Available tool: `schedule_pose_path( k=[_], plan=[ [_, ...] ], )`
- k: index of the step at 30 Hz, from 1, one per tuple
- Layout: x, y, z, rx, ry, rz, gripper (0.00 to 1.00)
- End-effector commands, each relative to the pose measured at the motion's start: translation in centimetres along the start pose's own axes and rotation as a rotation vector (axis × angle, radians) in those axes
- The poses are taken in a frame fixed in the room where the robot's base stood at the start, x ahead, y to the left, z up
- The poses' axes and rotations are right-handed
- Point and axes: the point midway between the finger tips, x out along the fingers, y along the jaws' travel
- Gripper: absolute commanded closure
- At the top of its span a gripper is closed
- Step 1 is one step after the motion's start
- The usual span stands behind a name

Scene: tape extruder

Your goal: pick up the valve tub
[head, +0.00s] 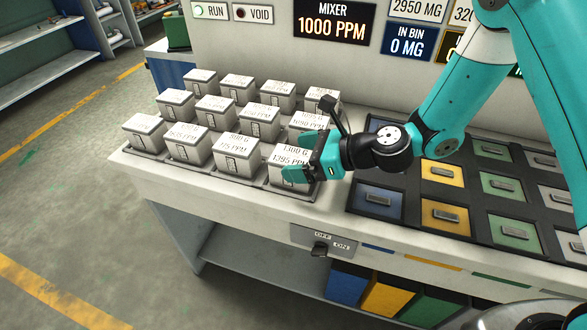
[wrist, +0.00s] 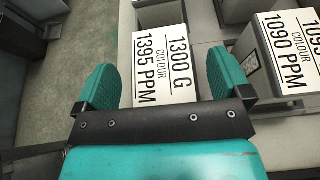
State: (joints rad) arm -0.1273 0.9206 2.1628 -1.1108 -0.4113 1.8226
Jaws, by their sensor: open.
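Several white lidded tubs stand in rows on the left of the bench. The front-right tub (head: 288,157) reads 1300 G, 1395 PPM; the wrist view shows its lid (wrist: 164,62) also marked COLOUR. My gripper (head: 302,158) is open at this tub, and the wrist view shows its teal fingers (wrist: 160,84) on either side of the lid, with nothing clamped. I cannot see whether the fingers touch it. No legible label says valve, so I cannot tell which is the valve tub. My gripper partly hides the front-right tub and the one behind it.
A neighbouring tub (wrist: 288,50), labelled COLOUR 1090 PPM, stands close to my right finger in the wrist view. Right of the tubs is a dark panel with coloured handled lids (head: 442,173). An OFF/ON switch (head: 320,248) sits on the bench front. Open floor lies left.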

Motion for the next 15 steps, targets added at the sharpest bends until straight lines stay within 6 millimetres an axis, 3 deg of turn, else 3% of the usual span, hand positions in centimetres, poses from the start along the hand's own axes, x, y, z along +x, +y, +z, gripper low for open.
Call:
schedule_pose_path(
  k=[3,10,15],
  plan=[
    [1.06,0.01,0.01,-0.001,-0.001,0.001,0.04],
    [1.22,-0.01,-0.01,0.001,0.0,0.0,0.04],
    [1.2,-0.01,-0.01,0.001,0.0,0.0,0.41]
  ],
)
